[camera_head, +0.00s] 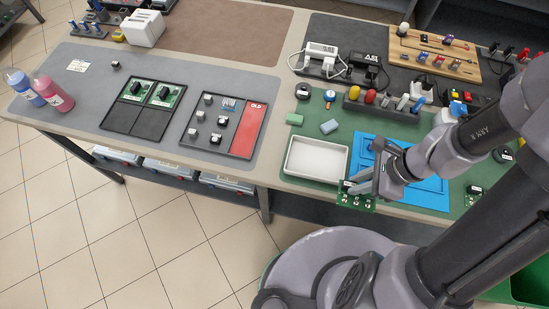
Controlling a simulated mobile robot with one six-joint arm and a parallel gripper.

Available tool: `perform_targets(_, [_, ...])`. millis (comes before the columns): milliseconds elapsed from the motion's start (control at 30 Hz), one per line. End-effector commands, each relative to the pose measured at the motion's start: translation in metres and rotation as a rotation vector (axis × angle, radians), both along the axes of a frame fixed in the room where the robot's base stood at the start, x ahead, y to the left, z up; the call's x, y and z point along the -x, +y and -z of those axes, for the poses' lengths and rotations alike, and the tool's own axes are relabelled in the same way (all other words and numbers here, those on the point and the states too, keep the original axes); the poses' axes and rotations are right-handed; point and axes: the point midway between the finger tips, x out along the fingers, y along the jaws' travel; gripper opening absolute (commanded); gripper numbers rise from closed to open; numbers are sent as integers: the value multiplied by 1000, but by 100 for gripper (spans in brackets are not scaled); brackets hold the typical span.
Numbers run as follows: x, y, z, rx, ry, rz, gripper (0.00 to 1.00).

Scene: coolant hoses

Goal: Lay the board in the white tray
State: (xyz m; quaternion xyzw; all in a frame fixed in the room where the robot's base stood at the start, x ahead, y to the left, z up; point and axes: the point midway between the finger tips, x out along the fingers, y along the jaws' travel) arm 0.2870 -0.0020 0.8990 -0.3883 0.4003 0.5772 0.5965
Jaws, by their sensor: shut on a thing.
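A green circuit board (356,201) with small light and dark parts is held by my gripper (362,184) near the front edge of the table. The jaws are shut on the board's upper edge, and the board hangs below them. The white tray (289,158) is a shallow rectangle with a raised rim, and it looks empty. It lies on the green mat (283,126), to the left of my gripper and slightly farther back. My gripper and wrist hide part of the blue mat behind them.
A blue mat (432,190) lies right of the white tray. A dark rack (385,104) of colourful-handled tools stands farther back. A dark sorting tray (246,139) with a red strip sits to the left.

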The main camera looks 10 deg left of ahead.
Motion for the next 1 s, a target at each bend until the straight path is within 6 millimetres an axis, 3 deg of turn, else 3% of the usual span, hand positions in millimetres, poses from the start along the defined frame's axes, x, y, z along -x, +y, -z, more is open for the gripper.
perform_targets(433, [-83, 100, 14, -1, -1, -3, 0])
perform_targets(667, [-102, 122, 16, 0, -1, -2, 0])
perform_targets(800, [-101, 120, 54, 0, 1, 3, 0])
perform_targets(1000, [-101, 120, 50, 0, 0, 2, 0])
